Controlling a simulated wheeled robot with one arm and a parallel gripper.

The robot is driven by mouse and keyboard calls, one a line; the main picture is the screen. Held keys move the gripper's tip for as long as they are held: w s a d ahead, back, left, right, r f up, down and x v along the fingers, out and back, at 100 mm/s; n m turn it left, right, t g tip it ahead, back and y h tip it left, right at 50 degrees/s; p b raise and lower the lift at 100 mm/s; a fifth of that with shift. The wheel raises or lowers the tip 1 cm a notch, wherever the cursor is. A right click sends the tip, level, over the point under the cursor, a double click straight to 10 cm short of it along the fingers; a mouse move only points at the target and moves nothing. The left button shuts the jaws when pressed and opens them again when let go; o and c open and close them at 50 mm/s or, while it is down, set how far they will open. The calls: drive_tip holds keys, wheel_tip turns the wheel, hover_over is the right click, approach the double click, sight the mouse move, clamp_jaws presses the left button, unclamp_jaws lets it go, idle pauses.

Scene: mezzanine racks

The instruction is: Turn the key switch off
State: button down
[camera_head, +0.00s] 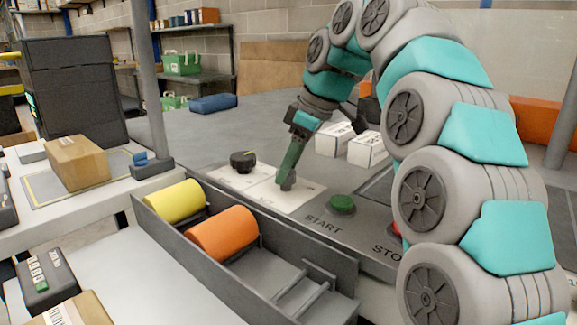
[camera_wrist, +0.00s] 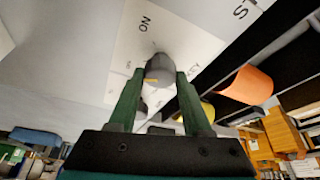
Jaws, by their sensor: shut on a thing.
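The key switch (camera_wrist: 160,68) is a small grey round piece on a white label plate (camera_head: 262,190) of the grey control panel. In the wrist view it sits between the two green fingers of my gripper (camera_wrist: 158,82), which is shut on it. A small yellow mark shows on its near side. The printed word ON lies above it in that view, and other lettering to its sides is hard to read. In the head view my gripper (camera_head: 287,182) points down at the plate, and its fingers hide most of the switch.
A black knob (camera_head: 243,161) stands left of my gripper. A green START button (camera_head: 342,204) is to its right, with the STOP button mostly hidden by my arm. In front, a grey tray (camera_head: 290,262) holds a yellow roll (camera_head: 175,202) and an orange roll (camera_head: 223,233). White boxes (camera_head: 335,140) stand behind.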

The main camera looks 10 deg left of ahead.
drive_tip(key=shift+n, duration=0.3)
drive_tip(key=shift+c, duration=1.7)
unclamp_jaws()
drive_tip(key=shift+r, duration=0.15)
